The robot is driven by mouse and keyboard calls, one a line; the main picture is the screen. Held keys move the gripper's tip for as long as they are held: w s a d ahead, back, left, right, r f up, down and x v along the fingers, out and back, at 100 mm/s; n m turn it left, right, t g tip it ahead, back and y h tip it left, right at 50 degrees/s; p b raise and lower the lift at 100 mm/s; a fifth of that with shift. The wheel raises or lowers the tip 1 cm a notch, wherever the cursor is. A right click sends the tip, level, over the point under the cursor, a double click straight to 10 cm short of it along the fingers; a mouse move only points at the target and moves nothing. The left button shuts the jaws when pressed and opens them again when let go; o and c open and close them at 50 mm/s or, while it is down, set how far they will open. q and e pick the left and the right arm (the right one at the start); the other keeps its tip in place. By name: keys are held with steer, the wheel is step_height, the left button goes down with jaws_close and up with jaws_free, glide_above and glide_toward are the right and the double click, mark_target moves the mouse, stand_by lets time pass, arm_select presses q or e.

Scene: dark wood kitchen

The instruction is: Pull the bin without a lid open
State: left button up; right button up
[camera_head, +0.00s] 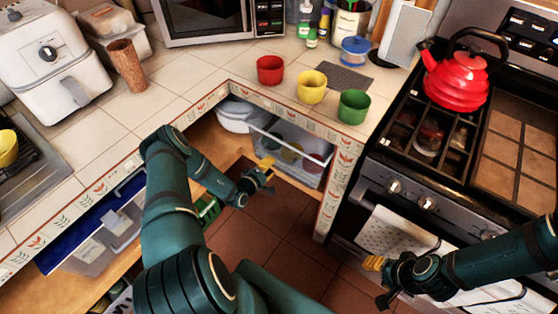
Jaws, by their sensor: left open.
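A clear bin without a lid (300,172) sits on the shelf under the counter corner, with several coloured items inside. My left gripper (264,170) is open, its yellow fingertips close to the bin's front left side. I cannot tell whether they touch it. A second clear bin with a blue lid (98,238) is under the counter at the left. My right gripper (374,277) is low in front of the oven, away from the bins, and its opening is unclear.
A white container (237,117) stands left of the lidless bin. The tiled counter edge (190,112) runs above the shelf. The stove (420,175), with a towel (395,235) on its front, stands at the right. Brown floor (270,240) is clear before the bin.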

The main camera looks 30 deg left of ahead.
mark_target(278, 158)
arm_select(q)
steer(key=b+x, duration=0.1)
steer(key=x, duration=0.5)
jaws_close()
